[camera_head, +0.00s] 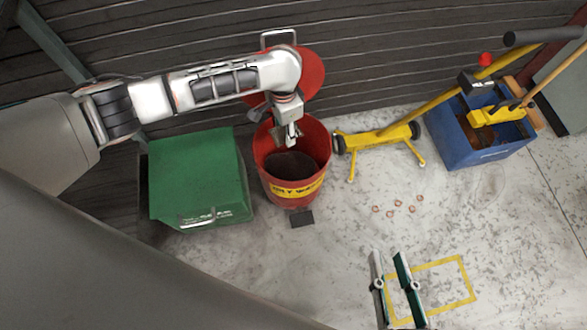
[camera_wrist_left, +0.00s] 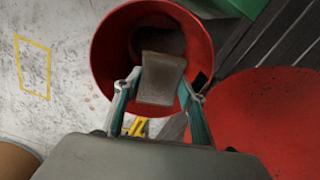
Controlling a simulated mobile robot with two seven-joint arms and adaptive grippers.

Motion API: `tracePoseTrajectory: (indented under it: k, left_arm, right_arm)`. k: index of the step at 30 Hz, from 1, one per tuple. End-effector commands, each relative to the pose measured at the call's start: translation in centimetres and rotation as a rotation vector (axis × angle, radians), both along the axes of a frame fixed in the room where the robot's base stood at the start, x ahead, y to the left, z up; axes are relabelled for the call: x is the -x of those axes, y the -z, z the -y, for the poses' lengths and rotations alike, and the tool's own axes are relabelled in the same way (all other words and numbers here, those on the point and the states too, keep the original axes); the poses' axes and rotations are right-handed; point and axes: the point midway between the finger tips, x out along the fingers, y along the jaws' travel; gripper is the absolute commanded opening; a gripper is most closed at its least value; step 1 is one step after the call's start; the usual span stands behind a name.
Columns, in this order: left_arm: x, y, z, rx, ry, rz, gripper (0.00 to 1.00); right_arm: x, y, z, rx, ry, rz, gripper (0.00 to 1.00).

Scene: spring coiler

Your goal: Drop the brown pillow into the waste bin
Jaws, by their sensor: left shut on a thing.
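The brown pillow (camera_wrist_left: 161,78) is held between the teal fingers of my left gripper (camera_wrist_left: 158,90), which is shut on it. In the left wrist view it hangs over the open mouth of the red waste bin (camera_wrist_left: 104,60). In the head view my left gripper (camera_head: 291,136) points down at the mouth of the red bin (camera_head: 296,193), within its rim. A dark brown mass (camera_head: 291,165) shows inside the bin there; I cannot tell whether it is bin contents. My right gripper (camera_head: 392,268) is at the bottom of the head view, fingers apart, with bare floor between them.
The round red lid (camera_head: 311,75) stands open behind the bin, against the dark wall. A green container (camera_head: 195,175) is left of the bin. A yellow wheeled tool (camera_head: 385,134) and a blue crate (camera_head: 480,155) are to the right. Several small copper-coloured rings (camera_head: 397,203) lie on the floor.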

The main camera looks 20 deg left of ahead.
Motion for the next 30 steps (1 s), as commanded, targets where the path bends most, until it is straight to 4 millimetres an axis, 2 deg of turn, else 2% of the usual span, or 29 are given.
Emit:
tracePoseTrajectory:
  k: [1,2,3,4,13,17,20,30]
  left_arm:
    - [-0.1,-0.1,0.0,0.0,0.0,0.001,0.18]
    - [-0.1,-0.1,0.0,0.0,0.0,0.001,0.45]
    - [0.0,-0.1,0.0,0.001,0.0,0.001,0.56]
    - [0.0,-0.1,0.0,0.001,0.0,0.001,0.6]
    - [0.0,0.0,0.0,0.0,0.0,0.0,0.6]
    - [0.0,-0.6,0.0,0.001,0.0,0.001,0.6]
    - [-0.1,-1.9,0.1,0.002,0.001,0.002,0.6]
    - [-0.1,-8.7,0.0,0.0,0.001,0.004,0.6]
  right_arm:
    - [0.0,0.0,0.0,0.001,-0.001,-0.001,0.26]
    - [0.0,0.0,0.0,0.001,-0.001,-0.002,0.26]
    - [0.0,0.1,0.0,0.003,-0.001,-0.002,0.26]
    - [0.1,0.1,0.0,0.004,-0.002,-0.003,0.26]
    - [0.6,0.6,0.0,0.014,-0.015,-0.015,0.26]
    - [0.6,0.6,0.0,0.015,-0.015,-0.016,0.26]
    - [0.5,0.6,0.0,0.014,-0.013,-0.014,0.26]
    - [0.4,0.5,0.0,0.012,-0.011,-0.012,0.26]
